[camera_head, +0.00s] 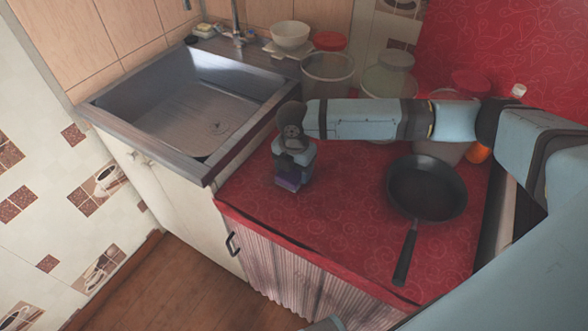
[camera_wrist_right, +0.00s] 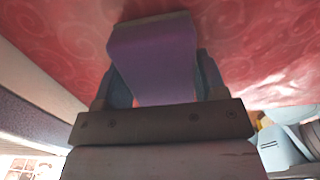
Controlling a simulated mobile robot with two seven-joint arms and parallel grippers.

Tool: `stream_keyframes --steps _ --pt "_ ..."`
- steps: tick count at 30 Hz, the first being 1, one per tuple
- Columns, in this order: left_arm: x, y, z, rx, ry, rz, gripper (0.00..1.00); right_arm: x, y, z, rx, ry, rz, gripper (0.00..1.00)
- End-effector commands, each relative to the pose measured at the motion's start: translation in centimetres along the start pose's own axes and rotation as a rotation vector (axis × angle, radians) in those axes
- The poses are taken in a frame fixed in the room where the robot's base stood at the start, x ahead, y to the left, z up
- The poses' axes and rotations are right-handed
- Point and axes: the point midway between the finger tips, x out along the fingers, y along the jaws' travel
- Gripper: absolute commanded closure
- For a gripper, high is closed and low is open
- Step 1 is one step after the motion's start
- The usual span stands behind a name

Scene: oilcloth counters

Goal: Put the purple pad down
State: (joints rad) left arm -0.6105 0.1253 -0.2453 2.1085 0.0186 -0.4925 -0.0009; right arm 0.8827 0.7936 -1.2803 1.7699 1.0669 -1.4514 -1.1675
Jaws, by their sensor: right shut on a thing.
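The purple pad (camera_head: 288,184) is in my right gripper (camera_head: 292,176), over the left part of the red counter (camera_head: 340,222). In the right wrist view the pad (camera_wrist_right: 153,62) sits between the two fingers of the gripper (camera_wrist_right: 155,78), which are shut on it. The far end of the pad is close to the red surface; I cannot tell whether it touches.
A black frying pan (camera_head: 427,187) lies on the right of the counter, its handle toward the front edge. A steel sink (camera_head: 200,110) is to the left. Bowls and tubs, including a clear container (camera_head: 327,75), stand along the back. Red counter is free between gripper and pan.

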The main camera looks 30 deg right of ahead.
Motion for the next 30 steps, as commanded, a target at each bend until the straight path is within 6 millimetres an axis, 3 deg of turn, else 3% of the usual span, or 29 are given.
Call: stream_keyframes --steps 9,10,13,23,30 --pt "-0.2 -0.1 -0.3 0.004 0.001 0.001 0.57 0.1 0.0 0.0 0.001 0.001 0.0 0.57" --pt "-0.2 -0.1 -0.3 0.004 0.001 0.001 0.57 0.2 0.0 0.0 0.001 0.001 0.0 0.33" --pt "-0.2 -0.1 -0.2 0.004 0.002 0.001 0.57 0.2 0.0 0.0 0.001 0.001 0.001 0.1" --pt "0.0 -0.1 0.0 0.004 0.001 0.001 0.57 -0.1 0.1 0.0 0.0 0.0 0.002 0.1" --pt "-0.5 0.0 -0.6 0.0 -0.001 0.001 0.57 -4.0 0.1 0.0 0.001 0.001 0.004 0.1"
